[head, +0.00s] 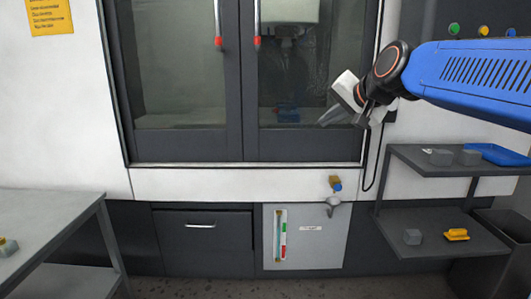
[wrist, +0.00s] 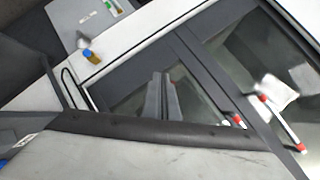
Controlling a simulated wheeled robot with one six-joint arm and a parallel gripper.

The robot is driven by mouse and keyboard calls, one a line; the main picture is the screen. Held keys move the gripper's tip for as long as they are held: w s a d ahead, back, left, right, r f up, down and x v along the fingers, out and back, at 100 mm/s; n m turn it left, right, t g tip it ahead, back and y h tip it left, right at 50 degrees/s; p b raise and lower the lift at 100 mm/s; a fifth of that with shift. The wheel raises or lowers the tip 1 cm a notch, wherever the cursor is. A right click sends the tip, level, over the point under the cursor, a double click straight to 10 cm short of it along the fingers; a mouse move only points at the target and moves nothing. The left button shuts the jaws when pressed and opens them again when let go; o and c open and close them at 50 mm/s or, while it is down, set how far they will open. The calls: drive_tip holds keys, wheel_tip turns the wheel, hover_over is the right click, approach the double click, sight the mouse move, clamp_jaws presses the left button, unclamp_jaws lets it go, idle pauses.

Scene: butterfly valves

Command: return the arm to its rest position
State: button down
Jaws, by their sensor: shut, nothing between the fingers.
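My gripper (head: 327,119) is in front of the right-hand glass door of the machine, at the end of my blue arm, which reaches in from the right. Its fingers are together and hold nothing. In the wrist view the fingers (wrist: 161,80) point toward the dark door frame and glass, side by side. A small valve with a yellow-brown and blue body (head: 335,184) is on the white sill below and apart from my gripper. It also shows in the wrist view (wrist: 91,56).
The machine's doors (head: 185,90) have two vertical handles with red ends. Shelves (head: 440,231) at the right hold grey blocks and a yellow part, with a blue tray (head: 497,154) on top. A grey table (head: 45,215) stands at the left. A grey panel (head: 325,250) is below the sill.

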drive_tip(key=s+d+f+n+g+h, duration=0.1)
drive_tip(key=s+d+f, duration=0.3)
drive_tip(key=s+f, duration=0.6)
drive_tip(key=s+d+f+n+g+h, duration=0.2)
drive_tip(key=s+d+f+n+g, duration=0.1)
drive_tip(key=s+f, duration=0.8)
drive_tip(key=s+d+f+n+g+h, duration=0.1)
drive_tip(key=s+d+f, duration=0.4)
drive_tip(key=s+f, duration=0.5)
drive_tip(key=shift+s+d+f+n+g, duration=0.15)
drive_tip(key=shift+s+f+n+g, duration=0.2)
drive_tip(key=shift+f+g, duration=0.2)
drive_tip(key=shift+w+r, duration=0.1)
